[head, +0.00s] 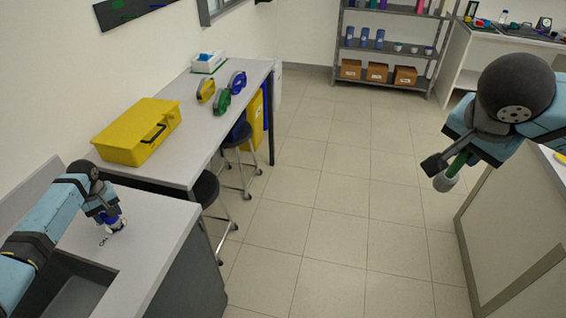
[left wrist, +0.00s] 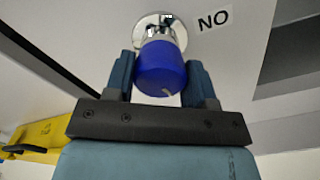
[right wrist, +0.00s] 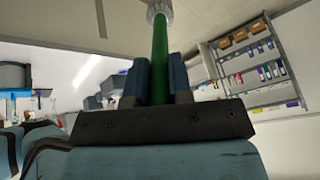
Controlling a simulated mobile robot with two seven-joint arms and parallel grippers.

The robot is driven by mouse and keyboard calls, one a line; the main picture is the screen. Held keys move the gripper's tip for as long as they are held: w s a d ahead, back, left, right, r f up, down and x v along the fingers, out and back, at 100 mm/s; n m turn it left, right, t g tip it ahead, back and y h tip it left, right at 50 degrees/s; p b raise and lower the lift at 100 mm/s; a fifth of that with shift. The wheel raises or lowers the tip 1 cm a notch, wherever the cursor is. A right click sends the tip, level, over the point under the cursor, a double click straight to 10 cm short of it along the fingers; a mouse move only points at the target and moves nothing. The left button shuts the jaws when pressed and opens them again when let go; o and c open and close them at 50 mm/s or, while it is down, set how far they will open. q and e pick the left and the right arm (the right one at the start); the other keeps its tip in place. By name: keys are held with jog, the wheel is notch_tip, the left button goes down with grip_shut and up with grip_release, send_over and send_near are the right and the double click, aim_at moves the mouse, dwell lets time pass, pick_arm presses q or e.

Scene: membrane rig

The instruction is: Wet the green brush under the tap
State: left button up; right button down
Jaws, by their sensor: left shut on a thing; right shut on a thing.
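The green brush is in my right gripper (head: 455,166), with its green handle (head: 458,162) between the fingers and its pale grey head (head: 446,183) pointing down over the floor at the right. In the right wrist view the handle (right wrist: 159,62) runs up between the two fingers to the pale head (right wrist: 160,10). My left gripper (head: 112,216) is shut on a blue knob (left wrist: 162,68) with a chrome base (left wrist: 152,24), fixed on the bench beside the sink. A lettered label (left wrist: 213,20) sits beside it. No tap spout or water can be made out.
The grey sink (head: 85,300) is at the lower left, partly behind my left arm. A bench behind it holds a yellow toolbox (head: 138,131). Stools (head: 205,190) stand beside that bench. The floor (head: 325,210) between the benches is clear. A cabinet (head: 520,235) stands at the right.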

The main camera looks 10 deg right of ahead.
pick_arm(q)
jog(key=shift+m+p, duration=0.5)
jog(key=shift+m, duration=0.5)
pick_arm(e)
jog(key=shift+r, duration=0.65)
pick_arm(q)
jog(key=o, duration=0.9)
notch_tip(320, 180, up, 12)
jog(key=shift+r+b, duration=0.1)
jog(key=shift+b, duration=0.75)
pick_arm(e)
jog(key=shift+f, duration=0.8)
